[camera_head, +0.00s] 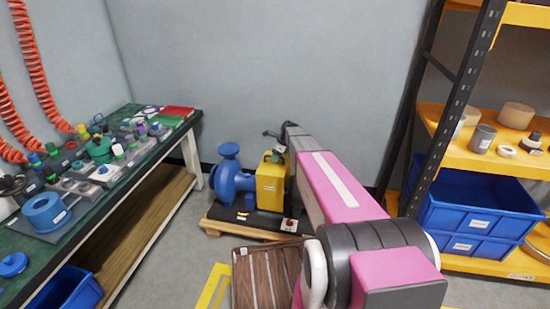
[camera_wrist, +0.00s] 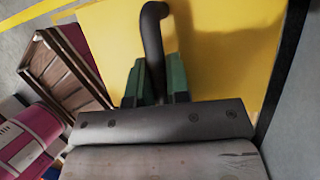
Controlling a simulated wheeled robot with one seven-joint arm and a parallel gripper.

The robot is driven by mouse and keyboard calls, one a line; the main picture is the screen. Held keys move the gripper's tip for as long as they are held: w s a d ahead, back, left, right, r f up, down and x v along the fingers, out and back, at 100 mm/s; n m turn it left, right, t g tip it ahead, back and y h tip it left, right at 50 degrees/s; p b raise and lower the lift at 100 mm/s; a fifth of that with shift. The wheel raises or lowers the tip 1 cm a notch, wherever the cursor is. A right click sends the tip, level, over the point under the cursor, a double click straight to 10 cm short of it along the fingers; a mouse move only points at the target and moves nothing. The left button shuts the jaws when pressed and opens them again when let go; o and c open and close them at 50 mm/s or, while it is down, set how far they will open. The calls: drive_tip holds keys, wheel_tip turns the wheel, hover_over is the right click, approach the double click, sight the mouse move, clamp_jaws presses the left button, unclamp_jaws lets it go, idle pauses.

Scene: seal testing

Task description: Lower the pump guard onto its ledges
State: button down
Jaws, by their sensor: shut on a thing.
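The pump guard is a yellow box-like cover (camera_head: 269,187) beside the blue pump (camera_head: 228,176) in the head view. In the wrist view its yellow face (camera_wrist: 225,50) fills much of the picture, with a dark bent handle (camera_wrist: 154,28) on it. My gripper (camera_wrist: 156,80) has its green fingers on both sides of this handle, shut on it. In the head view my gripper (camera_head: 274,154) is at the guard's top, partly hidden by my arm. The ledges are hidden, and I cannot tell whether the guard touches them.
The pump stands on a dark base on a wooden pallet (camera_head: 216,228). A slatted brown crate (camera_head: 266,279) is in front of it. A cluttered workbench (camera_head: 195,117) is at left. A shelf rack (camera_head: 447,155) with blue bins (camera_head: 468,203) is at right. The wall is close behind.

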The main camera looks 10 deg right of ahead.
sight(274, 164)
drive_tip(key=shift+f, duration=1)
idle(0.5)
drive_tip(key=shift+s+a+f, duration=0.1)
drive_tip(key=shift+a+f, duration=0.05)
drive_tip(key=shift+f, duration=0.8)
idle(0.8)
drive_tip(key=c, duration=1.1)
unclamp_jaws()
drive_tip(key=shift+o, duration=0.4)
drive_tip(key=shift+r, duration=4.5)
